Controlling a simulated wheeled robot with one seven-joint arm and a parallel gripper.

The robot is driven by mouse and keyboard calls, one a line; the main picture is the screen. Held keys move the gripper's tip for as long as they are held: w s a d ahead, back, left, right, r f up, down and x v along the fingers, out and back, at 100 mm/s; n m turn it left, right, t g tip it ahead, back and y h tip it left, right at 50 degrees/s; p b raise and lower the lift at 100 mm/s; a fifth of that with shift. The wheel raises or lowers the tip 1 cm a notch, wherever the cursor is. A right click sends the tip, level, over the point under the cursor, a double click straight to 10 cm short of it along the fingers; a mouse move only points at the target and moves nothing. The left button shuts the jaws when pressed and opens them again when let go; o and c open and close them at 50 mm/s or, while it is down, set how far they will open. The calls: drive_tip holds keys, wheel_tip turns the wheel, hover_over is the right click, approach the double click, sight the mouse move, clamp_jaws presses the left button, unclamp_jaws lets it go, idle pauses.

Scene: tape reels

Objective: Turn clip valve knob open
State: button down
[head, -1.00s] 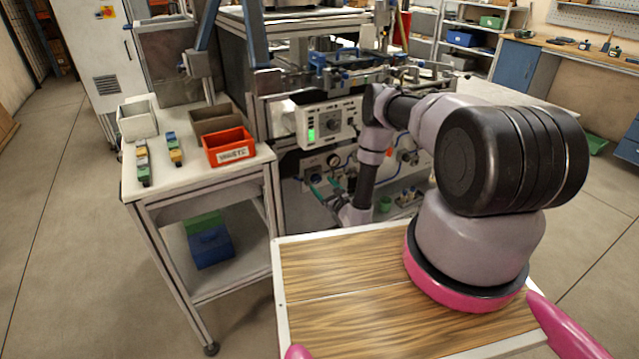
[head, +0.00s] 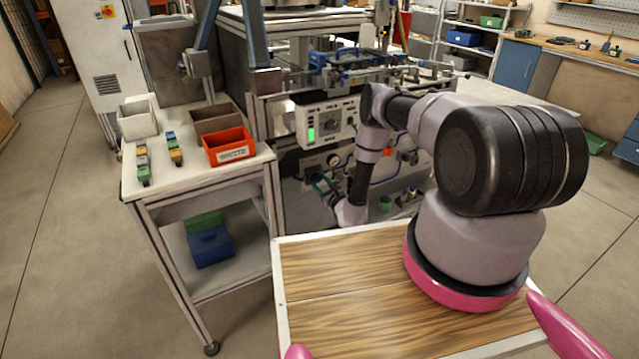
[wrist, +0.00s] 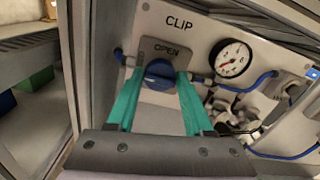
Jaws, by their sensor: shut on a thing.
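The clip valve knob (wrist: 159,74) is blue and round, and sits on a grey plate marked OPEN under the word CLIP in the wrist view. My gripper (wrist: 156,82) has two green fingers, one on each side of the knob, and is shut on it. In the head view my gripper (head: 318,185) reaches the lower panel of the machine, and the arm hides the knob there. The direction the knob points is hard to read.
A pressure gauge (wrist: 232,58) and blue hoses sit right of the knob. A cart with an orange bin (head: 229,147) stands left of the machine. A white control box (head: 327,122) is above the lower panel.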

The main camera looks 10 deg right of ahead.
drive_tip(key=shift+d+m, duration=0.1)
drive_tip(key=shift+m, duration=0.3)
drive_tip(key=m, duration=0.3)
drive_tip(key=shift+d, duration=0.1)
drive_tip(key=m, duration=1)
drive_tip(key=shift+f, duration=0.1)
drive_tip(key=shift+m, duration=2)
drive_tip(key=shift+f, duration=0.1)
drive_tip(key=shift+c, duration=1.5)
unclamp_jaws()
